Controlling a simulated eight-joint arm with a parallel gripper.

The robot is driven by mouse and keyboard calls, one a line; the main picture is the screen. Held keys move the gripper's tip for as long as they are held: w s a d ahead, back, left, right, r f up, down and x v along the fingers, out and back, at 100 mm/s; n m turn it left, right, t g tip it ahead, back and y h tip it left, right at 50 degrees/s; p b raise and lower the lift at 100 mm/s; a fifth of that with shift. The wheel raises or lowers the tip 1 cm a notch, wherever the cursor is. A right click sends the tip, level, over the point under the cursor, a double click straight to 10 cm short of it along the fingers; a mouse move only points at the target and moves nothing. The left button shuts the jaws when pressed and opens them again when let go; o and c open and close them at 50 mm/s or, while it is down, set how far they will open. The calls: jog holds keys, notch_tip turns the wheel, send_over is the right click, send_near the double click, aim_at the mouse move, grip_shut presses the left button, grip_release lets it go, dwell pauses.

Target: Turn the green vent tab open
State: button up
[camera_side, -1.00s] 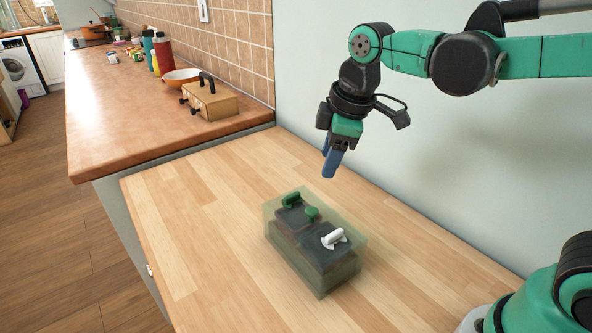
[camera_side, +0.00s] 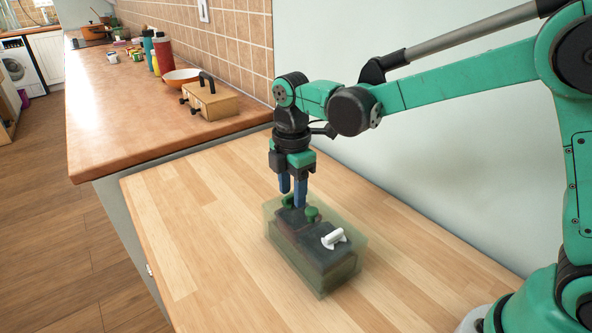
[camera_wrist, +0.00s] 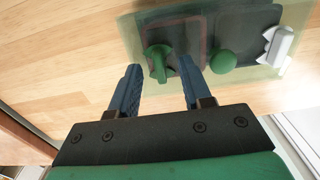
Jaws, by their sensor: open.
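The green vent tab (camera_side: 289,200) stands on the dark panel at the far end of a translucent green box (camera_side: 322,284). In the wrist view the tab (camera_wrist: 159,63) appears upright, on a dark plate with a reddish outline. My gripper (camera_side: 292,196) points down over that end of the box. It is open, and its two blue fingers (camera_wrist: 159,70) lie left and right of the tab in the wrist view, with gaps on both sides. Part of the tab is hidden behind a finger in the side view. I cannot tell whether the fingertips are level with it.
A round green knob (camera_side: 312,213) is close beside the right finger. A white handle (camera_side: 333,238) sits at the near end of the box. The wooden table (camera_side: 190,245) around the box is clear. A wooden case (camera_side: 209,101) stands on the counter behind.

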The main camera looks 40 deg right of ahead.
grip_shut()
jog(key=shift+m, duration=0.4)
jog(key=m, duration=0.3)
jog(key=shift+m, duration=0.4)
jog(key=m, duration=0.4)
jog(key=shift+m, duration=0.3)
jog(key=m, duration=0.8)
jog(key=shift+m, duration=0.4)
